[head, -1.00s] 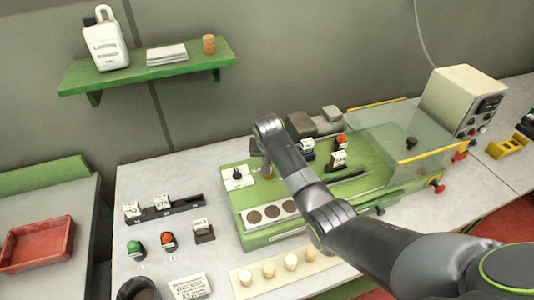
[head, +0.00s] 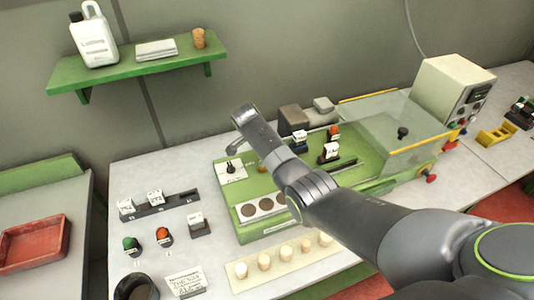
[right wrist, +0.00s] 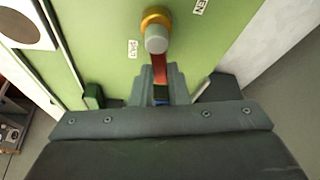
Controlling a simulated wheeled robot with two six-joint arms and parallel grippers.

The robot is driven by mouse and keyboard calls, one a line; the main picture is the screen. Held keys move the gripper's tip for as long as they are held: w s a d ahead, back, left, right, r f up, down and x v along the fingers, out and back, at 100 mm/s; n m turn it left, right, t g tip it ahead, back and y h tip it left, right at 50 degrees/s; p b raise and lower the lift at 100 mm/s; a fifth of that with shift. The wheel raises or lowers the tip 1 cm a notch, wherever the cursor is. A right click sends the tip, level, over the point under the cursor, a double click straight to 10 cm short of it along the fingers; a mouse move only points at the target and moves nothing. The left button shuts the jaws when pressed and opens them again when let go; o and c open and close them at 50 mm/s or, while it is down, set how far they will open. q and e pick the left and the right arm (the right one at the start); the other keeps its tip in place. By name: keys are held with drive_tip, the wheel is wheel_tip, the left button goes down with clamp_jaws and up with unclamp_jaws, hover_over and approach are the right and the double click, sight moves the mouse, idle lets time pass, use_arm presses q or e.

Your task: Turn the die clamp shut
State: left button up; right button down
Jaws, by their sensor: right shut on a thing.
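In the right wrist view the die clamp has a brass collar with a grey cap (right wrist: 156,38) and a red lever (right wrist: 159,69) on a green panel. My right gripper (right wrist: 160,88) is shut on the lever, with a bit of blue between its fingers. A SHUT label (right wrist: 132,49) is left of the collar; another label (right wrist: 199,6), partly cut off, is at upper right. In the head view my right wrist (head: 250,125) is above the left end of the green machine (head: 252,233); its fingertips and the lever are hard to make out there. My left gripper is not in view.
A white plate with a black knob (head: 231,169) is close to my wrist. A clear guard (head: 395,150) covers the machine's right part. A strip with several corks (head: 243,284) lies in front. A slotted rack (head: 165,205) and coloured pieces stand on the left of the grey table.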

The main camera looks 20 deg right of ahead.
drive_tip(key=shift+s+d+m+g+b, duration=0.15)
drive_tip(key=shift+m+g+b, duration=0.15)
drive_tip(key=shift+m, duration=0.45)
drive_tip(key=shift+s+a+m+g+b, duration=0.1)
drive_tip(key=shift+s+m+g+b, duration=0.15)
drive_tip(key=shift+m, duration=0.5)
drive_tip(key=c, duration=1.4)
unclamp_jaws()
drive_tip(key=p+v, duration=0.2)
drive_tip(key=v, duration=1.5)
drive_tip(key=shift+w+r+p, duration=0.15)
drive_tip(key=shift+w+p, duration=0.05)
drive_tip(key=shift+p, duration=0.2)
